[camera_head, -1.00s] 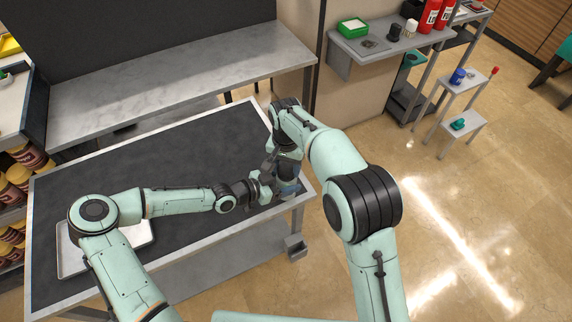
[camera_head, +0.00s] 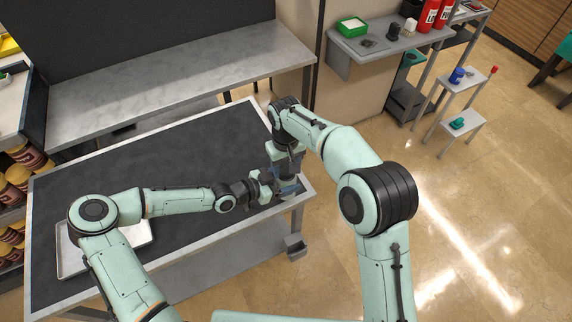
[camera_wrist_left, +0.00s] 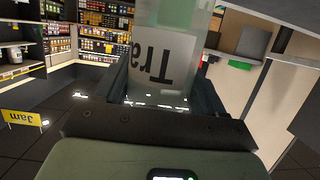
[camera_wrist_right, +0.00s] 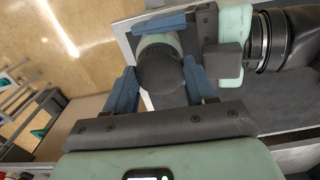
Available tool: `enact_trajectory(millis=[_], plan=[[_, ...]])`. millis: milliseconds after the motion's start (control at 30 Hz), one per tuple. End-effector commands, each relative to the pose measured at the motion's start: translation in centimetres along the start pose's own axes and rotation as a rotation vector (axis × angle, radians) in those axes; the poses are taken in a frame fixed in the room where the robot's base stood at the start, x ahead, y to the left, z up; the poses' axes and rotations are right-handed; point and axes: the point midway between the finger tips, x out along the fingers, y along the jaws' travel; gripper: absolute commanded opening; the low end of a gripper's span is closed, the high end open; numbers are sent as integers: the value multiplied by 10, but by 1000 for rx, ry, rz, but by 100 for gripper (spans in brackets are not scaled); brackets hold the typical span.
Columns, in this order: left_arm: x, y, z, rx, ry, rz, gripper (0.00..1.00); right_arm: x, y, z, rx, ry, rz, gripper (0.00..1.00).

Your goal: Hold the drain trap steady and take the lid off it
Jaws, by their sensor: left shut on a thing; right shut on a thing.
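The drain trap is a pale translucent jar whose label (camera_wrist_left: 165,62) reads "Tra" upside down in the left wrist view. My left gripper (camera_head: 272,190) is shut on its body from the left, near the table's right edge. The dark round lid (camera_wrist_right: 165,72) lies between the blue fingers of my right gripper (camera_wrist_right: 160,85), which is shut on it. The jar's pale body (camera_wrist_right: 158,42) shows just behind the lid, beside a finger of my left gripper. The lid covers the joint, so I cannot tell whether it is seated or loose. In the head view both grippers largely hide the trap.
The dark-topped table (camera_head: 150,165) is mostly bare. A metal tray (camera_head: 72,258) lies at its left front, partly behind my left arm. A grey bench (camera_head: 180,85) stands behind. A wall shelf (camera_head: 375,45) with a green box (camera_head: 352,25) is at the back right.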

Motion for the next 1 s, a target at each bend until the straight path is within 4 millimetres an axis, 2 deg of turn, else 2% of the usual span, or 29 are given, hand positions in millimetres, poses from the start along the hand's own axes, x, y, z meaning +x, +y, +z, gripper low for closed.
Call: enact_trajectory(millis=[367, 1000], plan=[[1, 1, -2, 2, 3, 3, 0, -2, -3, -1, -1, 4, -4, 19], [0, 1, -1, 1, 1, 2, 0, -23, -1, -1, 1, 3, -2, 18]])
